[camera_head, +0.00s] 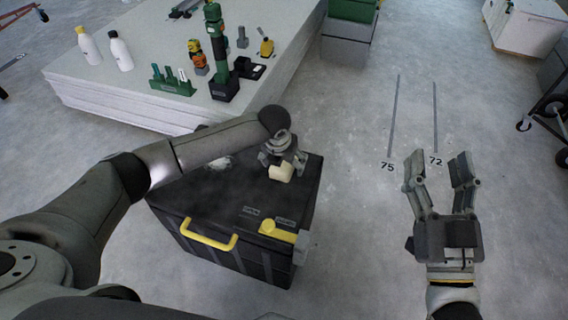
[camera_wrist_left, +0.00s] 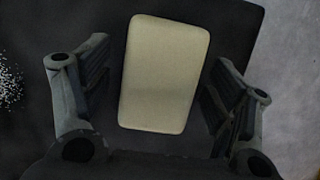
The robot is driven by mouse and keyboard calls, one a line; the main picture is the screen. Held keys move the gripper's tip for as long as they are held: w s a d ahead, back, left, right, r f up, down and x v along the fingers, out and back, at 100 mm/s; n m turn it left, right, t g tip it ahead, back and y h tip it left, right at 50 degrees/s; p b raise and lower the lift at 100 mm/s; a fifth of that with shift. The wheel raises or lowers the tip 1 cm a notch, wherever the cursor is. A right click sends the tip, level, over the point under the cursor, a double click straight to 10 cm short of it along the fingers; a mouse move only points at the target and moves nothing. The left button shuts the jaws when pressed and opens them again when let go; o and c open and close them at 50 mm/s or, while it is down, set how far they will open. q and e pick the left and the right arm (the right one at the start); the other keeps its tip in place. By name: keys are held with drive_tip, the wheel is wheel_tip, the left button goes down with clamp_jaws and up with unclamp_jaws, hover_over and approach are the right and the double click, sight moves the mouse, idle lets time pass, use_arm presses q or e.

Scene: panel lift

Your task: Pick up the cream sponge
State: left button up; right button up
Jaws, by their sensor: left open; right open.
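The cream sponge (camera_head: 281,172) lies on the black lid of a tool chest (camera_head: 190,195). In the left wrist view the sponge (camera_wrist_left: 165,73) shows as a rounded cream block between the two fingers, with a dark gap on each side. My left gripper (camera_head: 284,162) is open and points down over the sponge; in the head view its fingers hide part of the sponge. My right gripper (camera_head: 440,168) is open and empty, above the floor at the right, well away from the chest.
A stack of pale panels (camera_head: 130,95) behind the chest carries bottles (camera_head: 120,50), a green tool (camera_head: 217,50) and several small items. The chest has yellow handles (camera_head: 208,236). A white speckled patch (camera_wrist_left: 10,84) lies left of the sponge.

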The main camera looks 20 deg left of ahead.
idle(0.4)
use_arm(q)
drive_tip(key=c, duration=1)
